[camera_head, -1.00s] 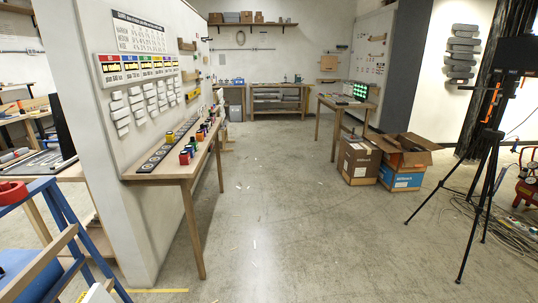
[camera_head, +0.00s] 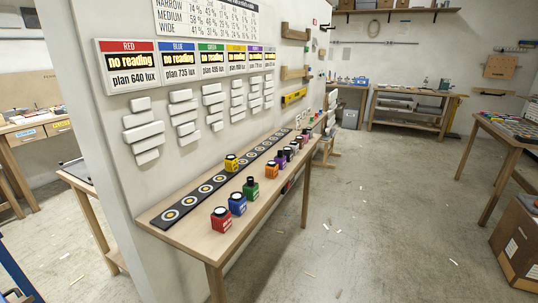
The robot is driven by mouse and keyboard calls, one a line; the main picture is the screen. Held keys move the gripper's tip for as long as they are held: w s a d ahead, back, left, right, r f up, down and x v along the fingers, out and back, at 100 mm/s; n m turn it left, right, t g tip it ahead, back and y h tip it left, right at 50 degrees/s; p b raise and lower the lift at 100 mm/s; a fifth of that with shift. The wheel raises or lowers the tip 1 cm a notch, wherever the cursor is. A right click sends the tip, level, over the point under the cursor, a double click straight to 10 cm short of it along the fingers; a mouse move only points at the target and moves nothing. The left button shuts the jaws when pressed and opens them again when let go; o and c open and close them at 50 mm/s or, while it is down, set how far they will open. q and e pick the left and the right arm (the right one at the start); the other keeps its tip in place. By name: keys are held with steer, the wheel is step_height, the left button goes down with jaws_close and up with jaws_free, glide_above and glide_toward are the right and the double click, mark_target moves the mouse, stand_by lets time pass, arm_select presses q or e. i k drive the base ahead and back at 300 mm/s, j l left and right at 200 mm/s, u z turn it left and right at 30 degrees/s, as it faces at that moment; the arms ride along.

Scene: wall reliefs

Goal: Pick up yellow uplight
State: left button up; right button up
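A red uplight (camera_head: 221,220), a blue one (camera_head: 237,204), a green one (camera_head: 251,188) and an orange one (camera_head: 271,170) stand in a row in front of the strip, with purple and paler ones farther back. Neither of my grippers shows in this view.
The wooden table (camera_head: 205,243) stands against the white wall. Reading panels (camera_head: 127,66) showing "no reading" and grey wall blocks (camera_head: 143,130) hang above it. The floor right of the table is open, with small scraps.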

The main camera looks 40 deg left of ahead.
mark_target(231, 164)
steer(key=i+l+u, duration=0.15)
steer(key=i, duration=0.25)
steer(key=i+l+u, duration=0.15)
steer(key=i, duration=0.3)
steer(key=i+l+u, duration=0.2)
steer(key=i, duration=0.2)
steer(key=j, duration=0.1)
